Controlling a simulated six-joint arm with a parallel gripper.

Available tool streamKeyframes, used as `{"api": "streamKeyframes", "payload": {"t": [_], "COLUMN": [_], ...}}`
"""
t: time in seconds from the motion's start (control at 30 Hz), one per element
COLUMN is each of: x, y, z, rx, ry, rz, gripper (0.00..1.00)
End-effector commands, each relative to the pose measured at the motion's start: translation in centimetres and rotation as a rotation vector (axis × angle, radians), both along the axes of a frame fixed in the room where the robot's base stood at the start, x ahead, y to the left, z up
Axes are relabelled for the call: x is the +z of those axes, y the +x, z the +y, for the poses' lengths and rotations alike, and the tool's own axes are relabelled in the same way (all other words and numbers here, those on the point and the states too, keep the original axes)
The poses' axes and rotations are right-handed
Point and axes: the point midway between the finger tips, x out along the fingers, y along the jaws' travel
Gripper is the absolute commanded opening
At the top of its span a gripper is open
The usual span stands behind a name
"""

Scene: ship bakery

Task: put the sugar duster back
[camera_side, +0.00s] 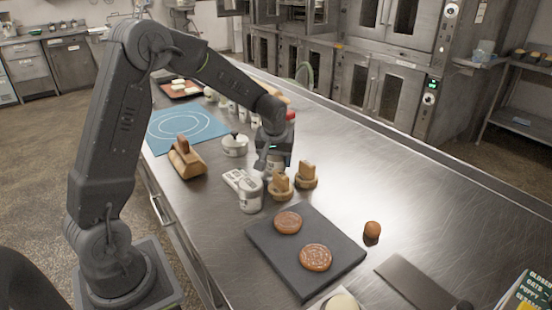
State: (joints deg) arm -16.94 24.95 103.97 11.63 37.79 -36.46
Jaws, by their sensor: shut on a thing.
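My gripper (268,164) is low over the steel counter, near the middle of the picture.
Two wooden-handled stamps (281,186) (306,175) stand close by. A lidded white pot (235,145), wooden block (186,158) and blue mat (185,127) lie left. A dark slab (262,247) carries two brown rounds.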

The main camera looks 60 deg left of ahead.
Motion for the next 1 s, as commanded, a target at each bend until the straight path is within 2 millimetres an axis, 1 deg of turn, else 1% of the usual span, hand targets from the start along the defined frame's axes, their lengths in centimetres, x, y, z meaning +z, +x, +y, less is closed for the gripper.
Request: {"api": "streamKeyframes", "payload": {"t": [0.33,0.37,0.6,0.63,0.87,1.0], "x": [-0.3,-0.3,-0.3,-0.3,-0.2,0.9], "y": [0.0,0.0,0.0,0.0,0.0,-0.1], "z": [0.0,0.0,0.0,0.0,0.0,-0.1], "rx": [0.0,0.0,0.0,0.0,0.0,-0.001], "ry": [0.001,0.0,0.0,0.0,0.0,0.001], "rz": [-0.001,0.0,0.0,0.0,-0.001,-0.003], "gripper": [0.43,0.65,0.88,0.89,0.89,0.89]}}
